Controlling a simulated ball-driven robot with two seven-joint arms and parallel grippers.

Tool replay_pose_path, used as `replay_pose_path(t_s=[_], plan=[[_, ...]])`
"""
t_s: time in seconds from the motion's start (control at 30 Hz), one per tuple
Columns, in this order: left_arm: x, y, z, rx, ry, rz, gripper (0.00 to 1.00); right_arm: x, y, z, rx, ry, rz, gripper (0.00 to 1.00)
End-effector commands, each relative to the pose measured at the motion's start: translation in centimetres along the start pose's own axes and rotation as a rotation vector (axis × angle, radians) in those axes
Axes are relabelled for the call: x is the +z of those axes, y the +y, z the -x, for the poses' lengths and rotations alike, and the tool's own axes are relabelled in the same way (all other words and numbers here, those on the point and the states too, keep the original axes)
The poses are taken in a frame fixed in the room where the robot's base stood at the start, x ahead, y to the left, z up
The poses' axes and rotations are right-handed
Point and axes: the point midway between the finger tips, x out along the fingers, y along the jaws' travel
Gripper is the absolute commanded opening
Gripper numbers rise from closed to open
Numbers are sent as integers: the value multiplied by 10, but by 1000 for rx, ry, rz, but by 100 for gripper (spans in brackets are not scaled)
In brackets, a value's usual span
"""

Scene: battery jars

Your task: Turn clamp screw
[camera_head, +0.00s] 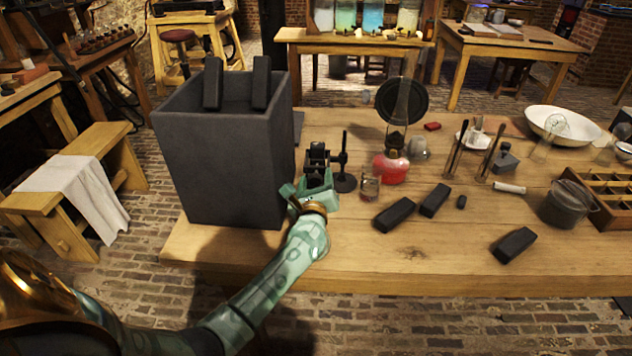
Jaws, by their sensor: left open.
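My left gripper (305,186) reaches over the front left of the wooden table, its green arm coming up from the bottom left. Its jaws are open at a small black clamp-like device (318,155). The gripper hides the lower part of that device, so I cannot tell whether the jaws touch it. A black upright stand (343,165) with a round foot is just right of the device. The clamp screw itself is too small and dark to make out clearly. My right gripper is not in view.
A tall dark grey box (225,160) with two black blocks at its rim stands close left of the gripper. A small glass (370,187) and a red-filled lamp (390,167) stand to the right. Black blocks (395,214) lie further right. The table's front middle (400,265) is clear.

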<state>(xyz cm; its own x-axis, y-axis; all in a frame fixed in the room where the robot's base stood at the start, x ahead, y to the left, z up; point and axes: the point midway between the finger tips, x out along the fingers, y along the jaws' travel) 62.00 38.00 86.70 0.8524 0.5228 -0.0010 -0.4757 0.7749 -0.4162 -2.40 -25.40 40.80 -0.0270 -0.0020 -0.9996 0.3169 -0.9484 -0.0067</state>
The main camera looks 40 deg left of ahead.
Motion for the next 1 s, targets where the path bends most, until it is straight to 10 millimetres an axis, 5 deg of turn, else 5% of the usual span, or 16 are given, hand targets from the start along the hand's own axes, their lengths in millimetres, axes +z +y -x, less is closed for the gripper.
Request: replay_pose_path(t_s=[0.1, 0.27, 0.67, 1.0], plan=[[0, 0, 0, 0, 0, 0, 50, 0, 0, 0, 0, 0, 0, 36], [0, 0, 0, 0, 0, 0, 8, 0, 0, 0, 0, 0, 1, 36], [0, 0, 0, 1, 1, -53, 8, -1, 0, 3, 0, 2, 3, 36], [2, -1, 0, 1, 0, -296, 8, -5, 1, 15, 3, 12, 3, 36]])
